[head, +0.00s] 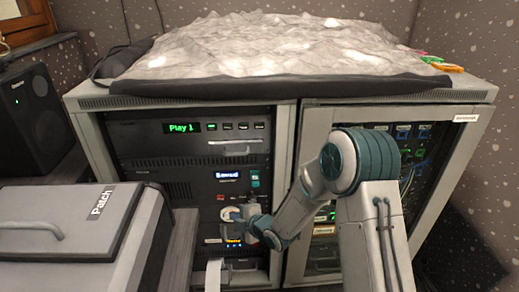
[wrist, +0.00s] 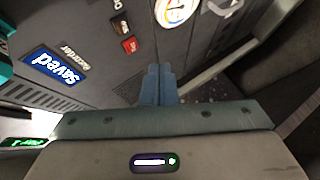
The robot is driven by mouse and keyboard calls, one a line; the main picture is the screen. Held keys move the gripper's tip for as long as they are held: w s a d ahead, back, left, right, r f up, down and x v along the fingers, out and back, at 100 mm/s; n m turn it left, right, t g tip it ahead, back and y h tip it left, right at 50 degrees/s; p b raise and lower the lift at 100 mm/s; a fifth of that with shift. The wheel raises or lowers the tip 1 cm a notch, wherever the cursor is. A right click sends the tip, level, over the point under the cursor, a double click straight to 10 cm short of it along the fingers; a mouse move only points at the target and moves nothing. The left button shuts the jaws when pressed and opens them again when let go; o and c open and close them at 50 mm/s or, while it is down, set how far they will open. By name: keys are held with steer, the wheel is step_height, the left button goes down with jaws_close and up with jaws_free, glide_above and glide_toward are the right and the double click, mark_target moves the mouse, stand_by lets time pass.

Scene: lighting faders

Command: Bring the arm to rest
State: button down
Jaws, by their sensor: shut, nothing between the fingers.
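My arm reaches from the lower right of the head view to the left rack's control panels. My gripper (head: 238,216) is in front of the lower panel, next to a round white dial (head: 227,213). In the wrist view its two blue fingers (wrist: 158,82) are together, with nothing between them. The panel face lies beyond the fingertips there; I cannot tell whether they touch it. The "Saved" display (wrist: 55,68) is lit blue, with a red button (wrist: 129,46) and a dark button (wrist: 119,27) nearby. The round dial (wrist: 176,10) is cut by the top edge.
A green "Play 1" display (head: 182,127) is on the upper panel. The right cabinet (head: 310,165) has a frame around cables. A grey "Patch" case (head: 60,215) stands at front left, beside a black speaker (head: 30,120). A crumpled grey cover (head: 260,45) lies on top.

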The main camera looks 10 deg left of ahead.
steer(key=s+d+r+m+h+p, duration=0.2)
steer(key=d+r+m+h+p, duration=0.35)
steer(key=d+r, duration=0.65)
steer(key=s+d+r+m+h+p, duration=0.25)
steer(key=d+r+m+p, duration=0.65)
steer(key=r, duration=0.5)
steer(key=s+d+r+m+g+h+p, duration=0.1)
steer(key=s+d+r+m+p, duration=0.3)
steer(key=s+r, duration=0.4)
steer(key=s+d+r+m+g+h+p, duration=0.1)
steer(key=s+d+r+m+g+p, duration=0.3)
steer(key=s+d+r, duration=0.4)
steer(key=s+r+m+p, duration=0.1)
steer(key=s+m, duration=0.1)
steer(key=s, duration=0.2)
steer(key=shift+s+m, duration=0.25)
steer(key=shift+m, duration=0.1)
